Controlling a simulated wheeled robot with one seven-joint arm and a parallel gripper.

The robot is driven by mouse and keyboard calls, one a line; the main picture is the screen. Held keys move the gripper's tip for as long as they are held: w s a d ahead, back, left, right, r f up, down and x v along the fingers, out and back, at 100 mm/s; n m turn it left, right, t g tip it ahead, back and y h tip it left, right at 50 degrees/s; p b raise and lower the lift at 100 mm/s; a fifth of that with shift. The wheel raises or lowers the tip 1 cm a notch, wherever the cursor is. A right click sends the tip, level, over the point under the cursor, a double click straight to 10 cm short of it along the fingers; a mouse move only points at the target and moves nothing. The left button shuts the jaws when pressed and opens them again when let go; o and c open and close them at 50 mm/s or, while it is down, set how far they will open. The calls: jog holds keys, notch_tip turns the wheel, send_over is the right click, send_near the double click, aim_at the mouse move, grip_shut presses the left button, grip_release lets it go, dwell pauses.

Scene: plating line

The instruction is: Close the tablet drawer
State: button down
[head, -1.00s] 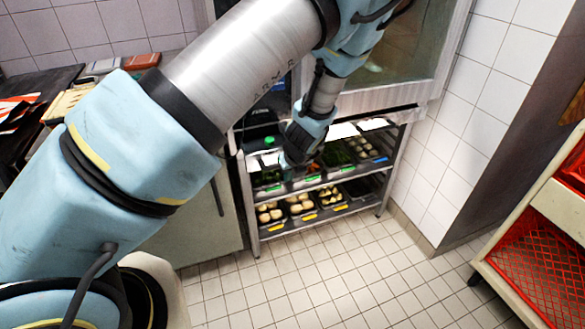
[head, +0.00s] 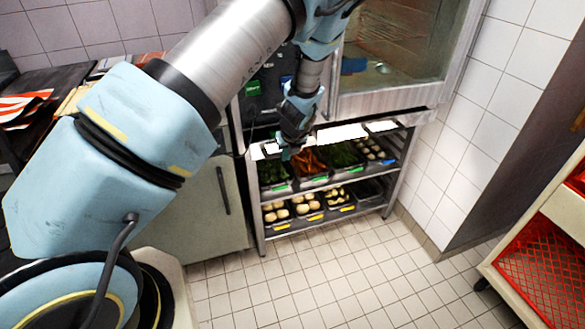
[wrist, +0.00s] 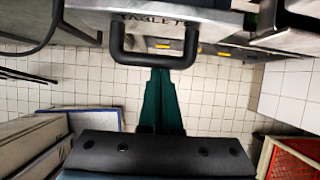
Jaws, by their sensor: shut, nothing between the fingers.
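The tablet drawer shows in the wrist view as a grey front (wrist: 190,20) marked "TABLETS", with a black bar handle (wrist: 155,59). My gripper (wrist: 160,72) has dark green fingers pressed together, empty, at the handle's lower bar in that view; I cannot tell if they touch it. In the head view my gripper (head: 288,152) hangs in front of the cabinet, above the upper shelf trays. Behind it is a dark recess holding a green item (head: 253,88). How far the drawer stands out is hard to tell, as my arm covers part of it.
Below are shelves with trays of vegetables (head: 340,155) and pale round food (head: 305,204). A glass-fronted unit (head: 395,50) stands to the right. A cart with a red crate (head: 545,270) is at the lower right. The tiled floor (head: 350,270) in front is clear.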

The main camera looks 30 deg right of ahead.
jog(key=w, duration=0.6)
jog(key=shift+w+d, duration=0.25)
jog(key=shift+d, duration=0.15)
